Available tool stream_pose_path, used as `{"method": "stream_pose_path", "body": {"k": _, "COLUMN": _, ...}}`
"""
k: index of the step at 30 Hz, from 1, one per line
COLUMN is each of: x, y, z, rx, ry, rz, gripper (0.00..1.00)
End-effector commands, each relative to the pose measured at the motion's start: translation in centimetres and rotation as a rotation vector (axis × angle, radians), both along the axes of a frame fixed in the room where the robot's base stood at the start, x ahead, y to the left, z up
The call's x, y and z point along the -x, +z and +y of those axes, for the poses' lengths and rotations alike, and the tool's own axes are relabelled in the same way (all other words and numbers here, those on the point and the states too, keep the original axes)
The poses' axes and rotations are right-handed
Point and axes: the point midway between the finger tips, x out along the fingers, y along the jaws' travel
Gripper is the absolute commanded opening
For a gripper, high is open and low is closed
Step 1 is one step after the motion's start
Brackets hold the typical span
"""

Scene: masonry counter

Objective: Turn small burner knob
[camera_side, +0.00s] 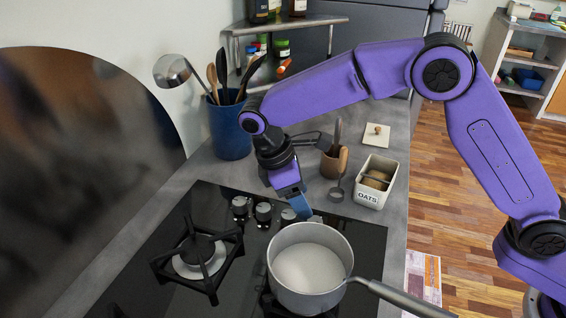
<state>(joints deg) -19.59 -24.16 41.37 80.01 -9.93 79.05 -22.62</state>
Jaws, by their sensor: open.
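A row of silver-and-black burner knobs stands along the back of the black glass hob (343,245). I see a left knob (239,208), a middle knob (263,213) and a right knob (288,216). I cannot tell which one belongs to the small burner. My gripper (302,211) is open and points down at the right knob, close behind and above it. Its blue fingertip partly hides the area right of that knob, and I cannot tell whether they touch. A burner with a black grate (200,253) is bare at the left.
A silver pot (311,268) with white contents stands close in front of my gripper, its handle (404,299) pointing right. Behind are a blue utensil crock (229,130), a brown cup (332,163) with utensils, and an OATS container (376,182). A dark round panel (85,140) leans left.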

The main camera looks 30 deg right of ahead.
Motion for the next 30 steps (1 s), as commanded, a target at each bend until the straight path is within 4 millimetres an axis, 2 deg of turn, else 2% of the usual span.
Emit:
{"method": "stream_pose_path", "body": {"k": 6, "x": -0.7, "y": 4.3, "z": 1.7, "rx": -0.003, "ry": 0.001, "rz": -0.003, "gripper": 0.62}}
{"method": "stream_pose_path", "body": {"k": 12, "x": -1.1, "y": 7.0, "z": 2.8, "rx": -0.002, "ry": 0.000, "rz": -0.003, "gripper": 0.62}}
{"method": "stream_pose_path", "body": {"k": 19, "x": -1.2, "y": 8.6, "z": 3.3, "rx": -0.001, "ry": 0.000, "rz": -0.001, "gripper": 0.62}}
{"method": "stream_pose_path", "body": {"k": 30, "x": -1.3, "y": 8.9, "z": 3.4, "rx": 0.000, "ry": 0.000, "rz": -0.001, "gripper": 0.62}}
